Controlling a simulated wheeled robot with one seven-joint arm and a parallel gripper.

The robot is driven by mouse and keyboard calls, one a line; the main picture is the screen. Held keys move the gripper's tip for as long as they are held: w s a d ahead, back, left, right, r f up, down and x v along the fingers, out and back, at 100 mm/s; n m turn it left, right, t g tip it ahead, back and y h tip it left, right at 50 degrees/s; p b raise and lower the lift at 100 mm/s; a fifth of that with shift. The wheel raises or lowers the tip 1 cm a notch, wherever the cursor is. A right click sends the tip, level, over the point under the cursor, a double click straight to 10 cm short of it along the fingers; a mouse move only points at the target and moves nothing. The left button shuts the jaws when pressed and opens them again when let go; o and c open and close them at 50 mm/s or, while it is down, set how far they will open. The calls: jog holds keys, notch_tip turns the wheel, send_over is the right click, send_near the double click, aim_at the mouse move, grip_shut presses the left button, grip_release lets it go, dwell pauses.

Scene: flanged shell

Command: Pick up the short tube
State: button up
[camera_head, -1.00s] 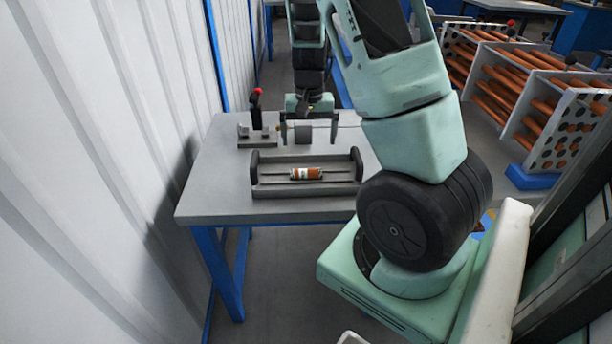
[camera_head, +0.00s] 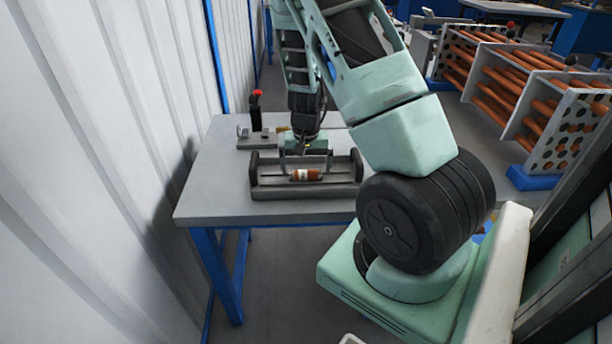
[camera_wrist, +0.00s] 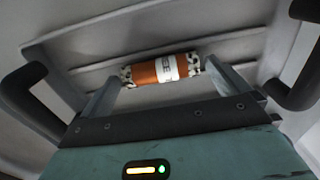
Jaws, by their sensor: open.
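The short tube (camera_head: 306,175) is orange-brown with a white label band and lies on its side in a dark grey tray (camera_head: 268,191) on the table. In the wrist view the tube (camera_wrist: 158,70) has speckled black-and-white ends and lies across the picture. My gripper (camera_head: 305,166) is over the tray, pointing down at the tube. In the wrist view the open fingers of my gripper (camera_wrist: 160,84) stand near the two ends of the tube. Whether they touch it I cannot tell. Nothing is held.
A fixture with a red-knobbed lever (camera_head: 256,115) stands behind the tray on the grey table (camera_head: 205,195). A corrugated white wall (camera_head: 95,150) is at left; racks of orange tubes (camera_head: 500,75) are at right.

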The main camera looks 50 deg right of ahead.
jog(key=c, duration=1)
jog(key=shift+c, duration=0.2)
